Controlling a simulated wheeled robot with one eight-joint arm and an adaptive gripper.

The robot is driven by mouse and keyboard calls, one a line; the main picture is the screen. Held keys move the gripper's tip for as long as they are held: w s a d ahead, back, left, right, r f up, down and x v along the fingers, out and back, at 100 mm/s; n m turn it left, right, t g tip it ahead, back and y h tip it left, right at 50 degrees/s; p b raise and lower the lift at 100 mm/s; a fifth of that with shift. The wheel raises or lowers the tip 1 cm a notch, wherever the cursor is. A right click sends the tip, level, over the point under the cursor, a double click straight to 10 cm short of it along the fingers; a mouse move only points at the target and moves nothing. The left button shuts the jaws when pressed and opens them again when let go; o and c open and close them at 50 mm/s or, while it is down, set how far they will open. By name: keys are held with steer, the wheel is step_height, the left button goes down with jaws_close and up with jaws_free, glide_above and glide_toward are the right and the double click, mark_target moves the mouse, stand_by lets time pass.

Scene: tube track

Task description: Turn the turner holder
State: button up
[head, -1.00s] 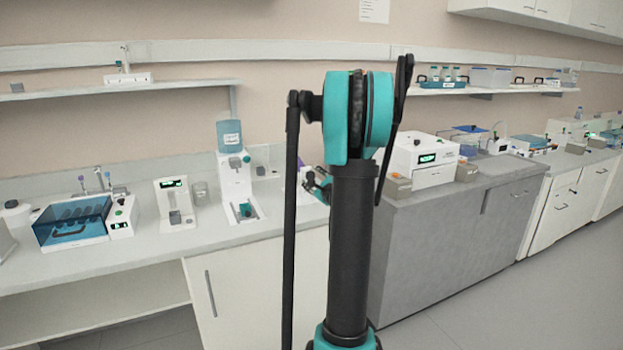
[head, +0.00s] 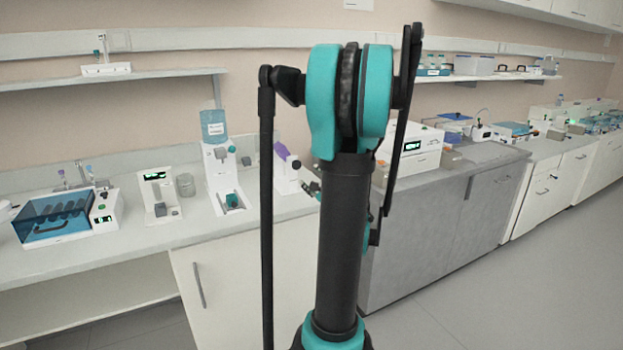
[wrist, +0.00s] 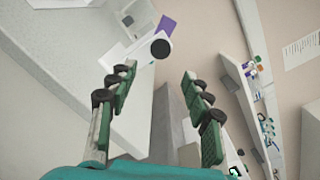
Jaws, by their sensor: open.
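My gripper (wrist: 158,82) is open and empty in the wrist view, with a finger on each side. Beyond the fingertips is a white device (wrist: 138,50) with a purple block (wrist: 166,25) and a round black knob (wrist: 160,48). It is apart from the fingers. In the head view this white device (head: 287,182) with its purple part (head: 281,151) stands on the bench, just left of my arm and partly hidden by it. I cannot tell for certain which part is the turner holder. My gripper is mostly hidden behind my arm in the head view.
A grey cabinet (head: 425,235) with a white instrument (head: 412,150) stands right. The floor at right is clear.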

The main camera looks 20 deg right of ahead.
steer(key=m, duration=0.9)
glide_toward(297, 166)
steer(key=w, duration=1)
steer(key=shift+w+a, duration=0.1)
steer(key=shift+w, duration=0.2)
jaws_close()
